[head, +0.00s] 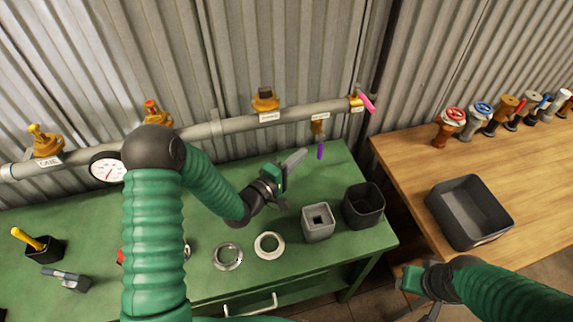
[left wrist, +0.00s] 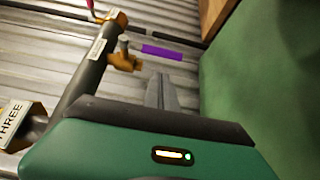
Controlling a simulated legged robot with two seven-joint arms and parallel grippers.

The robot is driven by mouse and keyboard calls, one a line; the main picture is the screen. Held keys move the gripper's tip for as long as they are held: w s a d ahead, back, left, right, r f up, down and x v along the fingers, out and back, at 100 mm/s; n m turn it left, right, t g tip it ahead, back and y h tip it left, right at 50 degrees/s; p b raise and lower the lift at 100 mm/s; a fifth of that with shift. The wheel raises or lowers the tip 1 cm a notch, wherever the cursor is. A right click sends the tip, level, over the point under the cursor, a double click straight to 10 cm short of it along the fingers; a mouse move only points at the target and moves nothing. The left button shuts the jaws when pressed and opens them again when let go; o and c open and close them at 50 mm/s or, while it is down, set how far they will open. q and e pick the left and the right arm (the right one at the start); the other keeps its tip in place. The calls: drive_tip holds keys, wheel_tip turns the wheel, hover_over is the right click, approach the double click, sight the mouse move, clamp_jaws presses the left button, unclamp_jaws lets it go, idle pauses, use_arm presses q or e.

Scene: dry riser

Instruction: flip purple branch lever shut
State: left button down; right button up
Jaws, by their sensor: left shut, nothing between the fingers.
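The purple lever (head: 320,151) hangs down from a small brass branch valve (head: 317,128) under the grey pipe, near its right end. In the left wrist view the lever (left wrist: 162,52) sticks out to the right from the brass valve (left wrist: 125,58), across the pipe's line. My left gripper (head: 302,155) is shut and empty. Its fingertips are just left of the lever in the head view and just below it in the left wrist view (left wrist: 160,82); a small gap shows. My right gripper (head: 420,292) is low over the gap between the benches, its fingers unclear.
A pink lever (head: 367,103) sits at the pipe's right end. Other brass valves and a gauge (head: 107,169) line the pipe. A dark tray (head: 468,213) is on the wooden bench.

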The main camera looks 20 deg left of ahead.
sight(318, 156)
use_arm(q)
drive_tip(key=d, duration=0.1)
drive_tip(key=w+d, duration=0.1)
drive_tip(key=shift+d, duration=0.35)
drive_tip(key=w+d+n+t+b, duration=0.1)
drive_tip(key=b, duration=0.2)
drive_tip(key=d+f+n+t+b, duration=0.1)
drive_tip(key=b, duration=0.1)
drive_tip(key=shift+w+f+t+h+b, duration=0.1)
drive_tip(key=shift+w+t+h+b, duration=0.2)
drive_tip(key=shift+w+b, duration=0.1)
drive_tip(key=shift+w+d+r, duration=0.1)
drive_tip(key=shift+w+d, duration=0.25)
drive_tip(key=shift+d, duration=0.3)
drive_tip(key=shift+w+d+r, duration=0.1)
drive_tip(key=shift+w+d, duration=0.25)
drive_tip(key=shift+d, duration=0.25)
use_arm(e)
drive_tip(key=s+x, duration=0.1)
drive_tip(key=x, duration=0.4)
drive_tip(key=shift+a+f, duration=0.15)
drive_tip(key=shift+f, duration=0.4)
